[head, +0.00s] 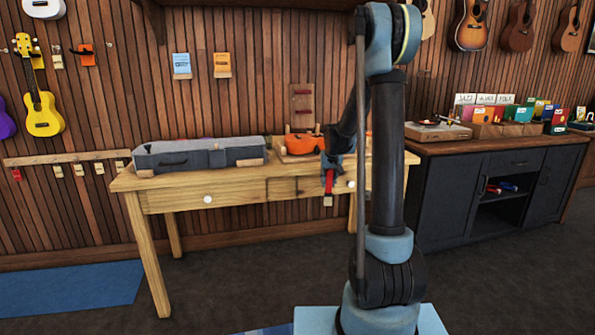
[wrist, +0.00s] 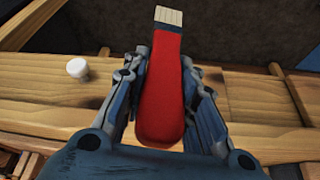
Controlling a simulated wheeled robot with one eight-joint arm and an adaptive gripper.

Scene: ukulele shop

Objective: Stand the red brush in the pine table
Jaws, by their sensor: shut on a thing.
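The red brush (head: 329,181) has a red handle and a pale bristle end. My gripper (head: 331,160) is shut on its handle, and the brush hangs bristles down at the front of the pine table (head: 225,181). In the wrist view the red handle of the brush (wrist: 163,85) lies between both fingers of my gripper (wrist: 163,72), with the dark band and bristles pointing away. The pine table (wrist: 50,100) crosses behind it with a white knob (wrist: 77,67). I cannot tell whether the brush touches the table front.
A grey case (head: 200,155) lies on the table's left part. An orange ukulele body (head: 302,143) sits in a wooden holder near my gripper. A dark cabinet (head: 460,200) with record bins stands at the right.

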